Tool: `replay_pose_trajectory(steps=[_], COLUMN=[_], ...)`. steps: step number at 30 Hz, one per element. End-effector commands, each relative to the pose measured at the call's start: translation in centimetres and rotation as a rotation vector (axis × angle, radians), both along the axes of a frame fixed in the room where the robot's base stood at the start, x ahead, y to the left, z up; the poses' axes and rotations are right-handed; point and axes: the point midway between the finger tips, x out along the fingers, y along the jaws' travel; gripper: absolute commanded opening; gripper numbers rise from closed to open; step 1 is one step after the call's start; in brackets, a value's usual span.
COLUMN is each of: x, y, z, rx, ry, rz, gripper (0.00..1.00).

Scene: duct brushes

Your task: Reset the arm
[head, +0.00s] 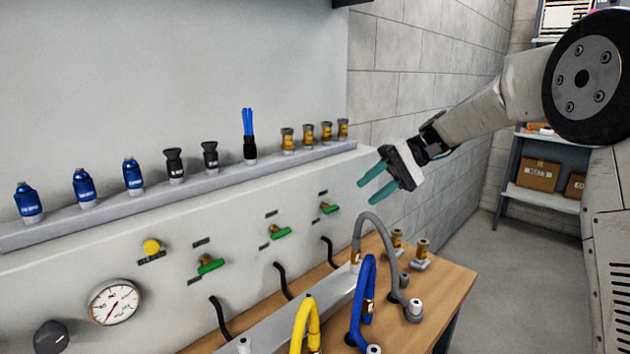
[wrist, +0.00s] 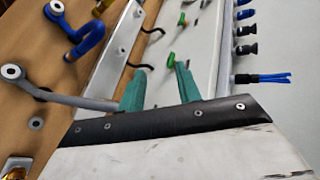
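My gripper (head: 372,183) is raised in front of the grey panel, above the wooden table, in the head view. Its two teal fingers point left toward the panel and stand apart with nothing between them. In the wrist view the open fingers (wrist: 160,90) also show, with a green valve handle (wrist: 171,59) seen beyond the gap. My arm reaches in from the right side of the head view. No finger appears to touch anything.
The ledge (head: 105,211) holds blue, black and brass fittings and a blue two-pronged brush (head: 249,135). Grey (head: 383,230), blue (head: 362,295) and yellow (head: 304,322) hoses stand on the table (head: 445,285) below. Shelves with boxes (head: 538,174) stand at the back right.

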Motion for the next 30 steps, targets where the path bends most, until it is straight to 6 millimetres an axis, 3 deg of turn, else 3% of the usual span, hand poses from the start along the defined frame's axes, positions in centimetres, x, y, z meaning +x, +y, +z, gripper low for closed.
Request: replay_pose_trajectory(steps=[1,6,14,24,30], x=[-2.0,-8.4,-18.3,-30.2,-35.0], y=[-0.3,-1.6,-4.6,-9.6,-12.3], z=[0.9,2.1,1.9,-1.7,-4.7], rx=[-0.049,-0.223,-0.477,-0.783,-0.917], ry=[-0.014,-0.051,-0.135,-0.292,-0.386], rz=[-0.006,-0.035,-0.084,-0.163,-0.203], gripper=[0.34,0.34,0.34,0.34,0.34])
